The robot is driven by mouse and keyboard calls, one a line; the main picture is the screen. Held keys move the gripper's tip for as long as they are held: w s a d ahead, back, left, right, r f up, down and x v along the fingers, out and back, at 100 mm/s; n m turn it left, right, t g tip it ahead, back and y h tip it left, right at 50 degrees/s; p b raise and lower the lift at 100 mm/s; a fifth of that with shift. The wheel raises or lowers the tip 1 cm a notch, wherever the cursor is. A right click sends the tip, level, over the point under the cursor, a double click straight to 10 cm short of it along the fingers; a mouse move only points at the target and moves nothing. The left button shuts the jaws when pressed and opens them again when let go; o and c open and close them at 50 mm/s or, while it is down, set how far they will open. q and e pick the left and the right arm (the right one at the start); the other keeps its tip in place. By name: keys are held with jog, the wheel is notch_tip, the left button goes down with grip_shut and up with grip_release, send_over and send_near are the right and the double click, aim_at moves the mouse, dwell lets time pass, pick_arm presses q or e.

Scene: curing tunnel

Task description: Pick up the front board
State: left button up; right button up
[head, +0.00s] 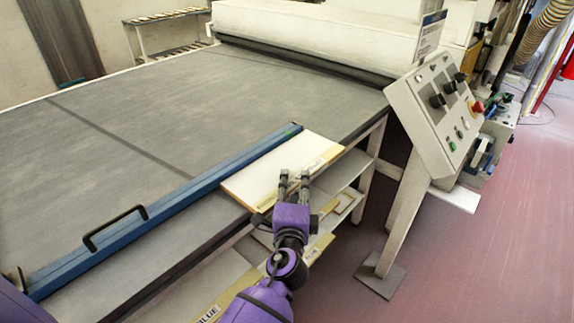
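The front board (265,172) is a flat, pale panel with a tan front edge carrying small labels. It lies at the near right edge of the grey table, against the blue rail, and its front edge reaches the table's edge. The gripper hides part of the board's front edge. I cannot tell whether the fingers touch the board.
A blue rail (185,198) with a black handle (115,225) runs along the grey table (150,115). Shelves below hold labelled boards (215,308). A control panel (445,110) on a slanted post stands at right, and a white machine (300,38) spans the far end. Floor at right is clear.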

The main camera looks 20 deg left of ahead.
pick_arm(q)
jog(key=shift+w, duration=0.1)
grip_shut()
jog(key=shift+r, duration=0.1)
dwell(0.4)
